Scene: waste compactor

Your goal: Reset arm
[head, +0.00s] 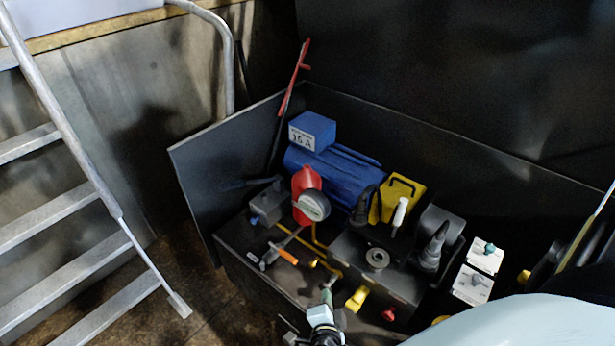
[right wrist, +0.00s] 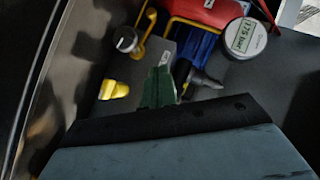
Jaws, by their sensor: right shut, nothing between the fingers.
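My right gripper (head: 327,298) is low in the middle of the head view, above the front of the black compactor unit (head: 262,292). Its green fingers also show in the right wrist view (right wrist: 158,88); they are together with nothing between them. In the head view, a blue motor (head: 330,172) with a blue box (head: 312,131) on top lies behind a red part (head: 305,182) and a round gauge (head: 314,205). The gauge also shows in the right wrist view (right wrist: 245,38), apart from the fingers. My left gripper is in neither view.
Near the right gripper are a yellow fitting (head: 357,299), a red knob (head: 388,314) and an orange-handled lever (head: 284,254). A yellow block (head: 398,200) and white switch boxes (head: 472,285) stand to the right. Dark panels (head: 430,150) enclose the back. Metal stairs (head: 62,215) stand left.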

